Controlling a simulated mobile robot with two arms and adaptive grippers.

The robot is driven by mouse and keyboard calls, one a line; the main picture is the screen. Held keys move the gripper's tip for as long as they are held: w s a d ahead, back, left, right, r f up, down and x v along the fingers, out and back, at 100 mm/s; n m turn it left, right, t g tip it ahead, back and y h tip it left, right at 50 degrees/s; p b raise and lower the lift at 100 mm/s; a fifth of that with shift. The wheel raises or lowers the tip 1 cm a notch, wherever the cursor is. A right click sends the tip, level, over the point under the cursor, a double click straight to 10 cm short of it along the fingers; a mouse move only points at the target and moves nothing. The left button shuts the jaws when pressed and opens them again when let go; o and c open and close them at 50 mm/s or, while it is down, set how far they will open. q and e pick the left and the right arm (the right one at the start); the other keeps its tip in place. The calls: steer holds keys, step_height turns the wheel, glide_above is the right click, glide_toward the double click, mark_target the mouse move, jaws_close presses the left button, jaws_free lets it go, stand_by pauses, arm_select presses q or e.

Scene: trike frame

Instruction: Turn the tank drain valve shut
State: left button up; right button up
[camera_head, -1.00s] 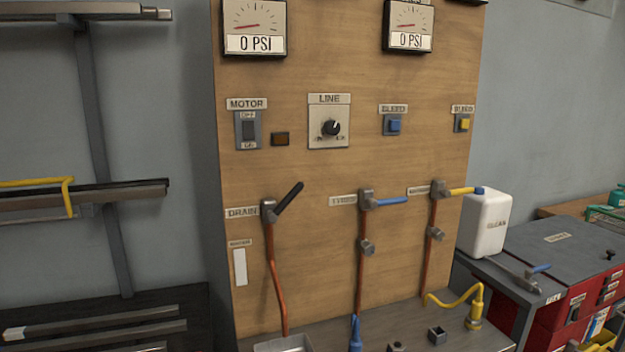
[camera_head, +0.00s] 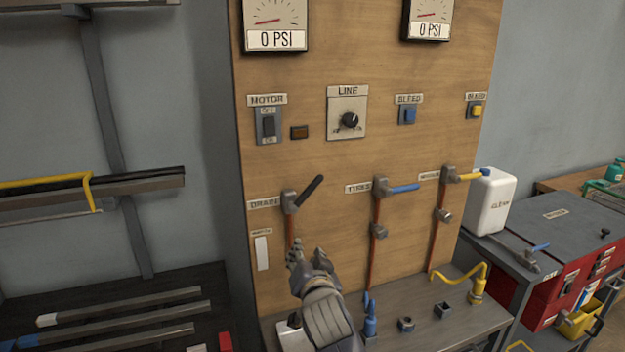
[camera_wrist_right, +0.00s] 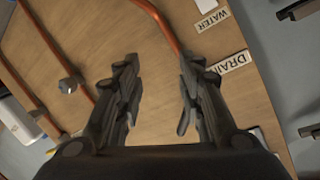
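The drain valve has a black lever handle (camera_head: 308,192) tilted up and to the right from its grey body (camera_head: 290,203), beside the DRAIN label (camera_head: 264,203). A copper-orange pipe runs down from it. My right gripper (camera_head: 308,254) is below the valve, in front of the pipe, apart from the handle. In the right wrist view its two fingers (camera_wrist_right: 158,85) are spread with nothing between them. That view shows the DRAIN label (camera_wrist_right: 231,63) and the pipe (camera_wrist_right: 158,22) passing behind one finger; I cannot make out the valve handle there. My left gripper is not in view.
Two more valves, with a blue handle (camera_head: 404,188) and a yellow handle (camera_head: 470,177), stand to the right on the wooden panel (camera_head: 340,160). Several fittings rest on the bench below. A white jug (camera_head: 491,203) stands at the right. The space before the drain handle looks clear.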

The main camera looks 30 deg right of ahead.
mark_target(314, 187)
steer(key=d+r+m+t+h, duration=0.2)
steer(key=d+r+m+h, duration=0.15)
steer(key=r, duration=0.85)
steer(key=shift+y, duration=0.45)
steer(key=p+x, duration=0.4)
steer(key=x, duration=0.5)
steer(key=shift+w+f, duration=0.1)
steer(key=shift+w, duration=0.1)
steer(key=shift+w+d+f, duration=0.1)
steer(key=shift+w+d, duration=0.15)
steer(key=shift+w, duration=0.35)
jaws_close()
